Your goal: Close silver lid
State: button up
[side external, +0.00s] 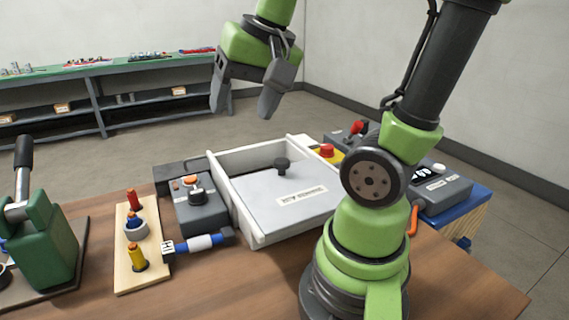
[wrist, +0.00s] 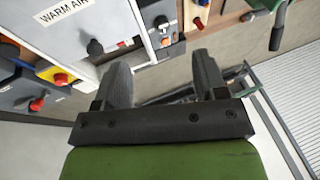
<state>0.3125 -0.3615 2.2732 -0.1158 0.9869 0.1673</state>
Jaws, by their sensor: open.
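The silver-grey lid (side external: 262,196) is a flat panel with a black knob (side external: 283,164) and a printed label. It lies between the raised white side rails of a white box (side external: 250,238) on the wooden table. My gripper (side external: 245,103) is open and empty, high above and behind the box, apart from the lid. Its two fingers also show in the wrist view (wrist: 162,72).
Left of the box stand a grey switch unit (side external: 197,212), a blue-and-white cylinder (side external: 198,243), a wooden peg board (side external: 130,270) and a green lever press (side external: 45,245). A red button on a yellow base (side external: 327,152) sits behind right. The air above the lid is clear.

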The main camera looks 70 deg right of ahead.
jog(key=w+d+f+m+g, duration=0.1)
jog(key=d+f+m+g, duration=0.2)
jog(key=d, duration=0.5)
jog(key=m+g, duration=0.2)
jog(key=m, duration=0.4)
send_over(281, 160)
notch_tip(281, 160, down, 5)
notch_tip(281, 160, down, 9)
jog(key=shift+s+a+f, duration=0.1)
jog(key=shift+s+a, duration=0.05)
grip_shut()
